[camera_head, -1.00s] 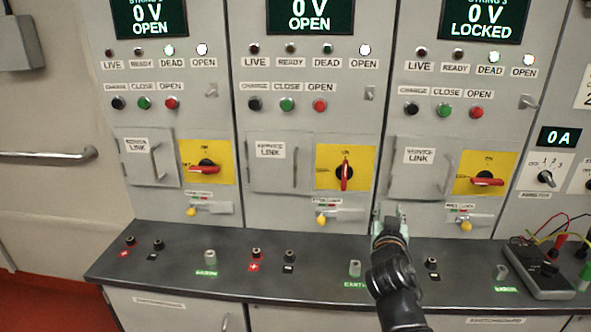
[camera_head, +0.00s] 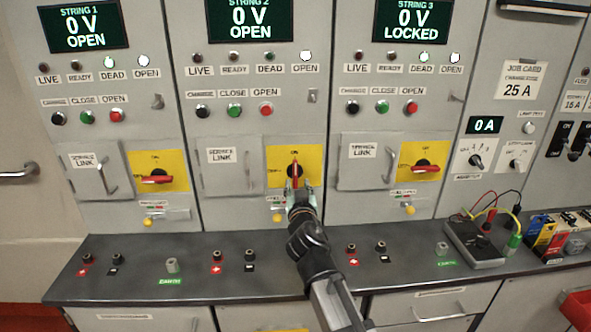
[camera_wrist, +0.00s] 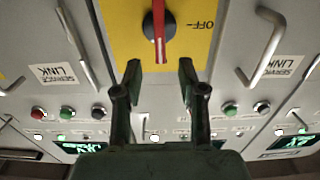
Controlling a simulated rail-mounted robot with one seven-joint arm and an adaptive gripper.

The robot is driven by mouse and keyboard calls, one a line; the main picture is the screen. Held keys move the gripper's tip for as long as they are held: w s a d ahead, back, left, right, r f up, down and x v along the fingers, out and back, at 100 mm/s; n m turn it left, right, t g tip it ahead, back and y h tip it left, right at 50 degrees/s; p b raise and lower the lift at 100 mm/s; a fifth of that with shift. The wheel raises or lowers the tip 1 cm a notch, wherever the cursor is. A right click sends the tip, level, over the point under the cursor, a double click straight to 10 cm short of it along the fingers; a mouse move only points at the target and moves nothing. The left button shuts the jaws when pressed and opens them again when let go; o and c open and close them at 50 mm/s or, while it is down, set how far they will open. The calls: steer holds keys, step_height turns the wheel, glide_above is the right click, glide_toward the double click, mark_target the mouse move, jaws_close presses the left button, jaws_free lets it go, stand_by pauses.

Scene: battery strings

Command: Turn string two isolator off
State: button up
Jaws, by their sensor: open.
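The string two isolator is a red handle (camera_head: 295,174) on a black hub, on a yellow plate (camera_head: 312,152) in the middle panel. The handle stands upright, in line with the ON mark. In the wrist view the red handle (camera_wrist: 159,32) shows between and just beyond my fingertips, beside the OFF mark. My gripper (camera_wrist: 160,70) is open and empty, one finger on each side of the handle's line. In the head view my gripper (camera_head: 298,186) is at the handle's lower end and partly covers it. I cannot tell whether it touches.
The string 1 isolator (camera_head: 157,179) and string 3 isolator (camera_head: 427,169) have their handles turned sideways. Service link doors with handles flank the yellow plate. A yellow-knobbed lock (camera_head: 278,217) sits just below it.

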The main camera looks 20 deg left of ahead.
mark_target(296, 173)
steer(key=p+x, duration=0.1)
steer(key=x, duration=0.7)
steer(key=shift+p, duration=0.35)
jaws_close()
